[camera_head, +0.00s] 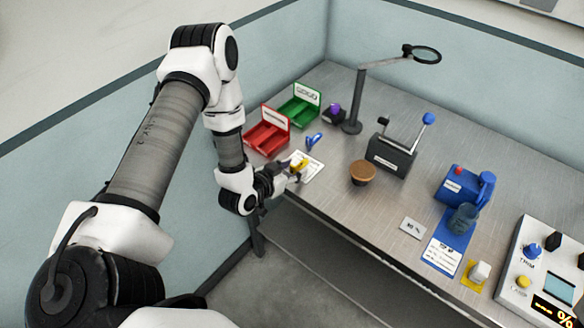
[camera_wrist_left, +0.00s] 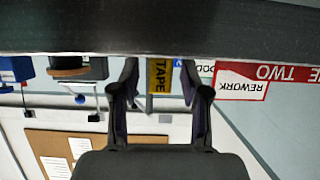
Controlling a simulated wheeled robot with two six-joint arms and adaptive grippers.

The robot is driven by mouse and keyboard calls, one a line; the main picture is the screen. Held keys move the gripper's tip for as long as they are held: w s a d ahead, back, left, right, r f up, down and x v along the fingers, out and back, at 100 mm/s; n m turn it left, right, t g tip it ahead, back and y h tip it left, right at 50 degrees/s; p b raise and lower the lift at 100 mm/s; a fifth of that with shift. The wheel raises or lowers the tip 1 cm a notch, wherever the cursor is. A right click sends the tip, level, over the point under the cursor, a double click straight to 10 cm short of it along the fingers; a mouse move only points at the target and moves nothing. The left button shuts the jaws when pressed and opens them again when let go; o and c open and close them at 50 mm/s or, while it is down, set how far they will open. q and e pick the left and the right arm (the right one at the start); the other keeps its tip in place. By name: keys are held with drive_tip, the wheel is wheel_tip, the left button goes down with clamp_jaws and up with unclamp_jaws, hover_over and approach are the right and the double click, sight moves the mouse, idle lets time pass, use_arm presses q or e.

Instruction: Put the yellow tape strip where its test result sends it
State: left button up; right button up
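The yellow tape strip (camera_head: 299,164) sits on a white card (camera_head: 311,172) near the table's left front edge. In the left wrist view, which is upside down, the strip (camera_wrist_left: 159,76) shows as a yellow block lettered TAPE. My left gripper (camera_head: 289,174) is at the strip. In the wrist view its fingers (camera_wrist_left: 159,82) stand apart on either side of the strip, with gaps showing. A red bin (camera_head: 265,139) and a green bin (camera_head: 299,112) stand behind it; a REWORK sign (camera_wrist_left: 241,86) shows in the wrist view. My right gripper is out of view.
A small blue object (camera_head: 314,140) lies behind the card. A brown round pot (camera_head: 362,173), a dark lever device (camera_head: 390,157) and a magnifier stand (camera_head: 353,112) are to the right. Further right are a blue device (camera_head: 459,187), a beaker (camera_head: 462,219) and a control panel (camera_head: 533,265).

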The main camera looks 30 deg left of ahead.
use_arm(q)
drive_tip(key=shift+r, duration=0.25)
drive_tip(key=v, duration=1.2)
drive_tip(key=s+d+f+g+b, duration=0.1)
drive_tip(key=s+d+f+g, duration=0.3)
drive_tip(key=s+f+g, duration=0.2)
drive_tip(key=s+d+f+n+g+y+b, duration=0.1)
drive_tip(key=s+d+f+g, duration=0.4)
drive_tip(key=s+f, duration=0.5)
wheel_tip(320, 180, down, 2)
drive_tip(key=g+b, duration=0.1)
drive_tip(key=g, duration=0.1)
drive_tip(key=shift+s+d+f+g, duration=0.15)
drive_tip(key=shift+s+d+g, duration=0.15)
drive_tip(key=shift+s, duration=0.1)
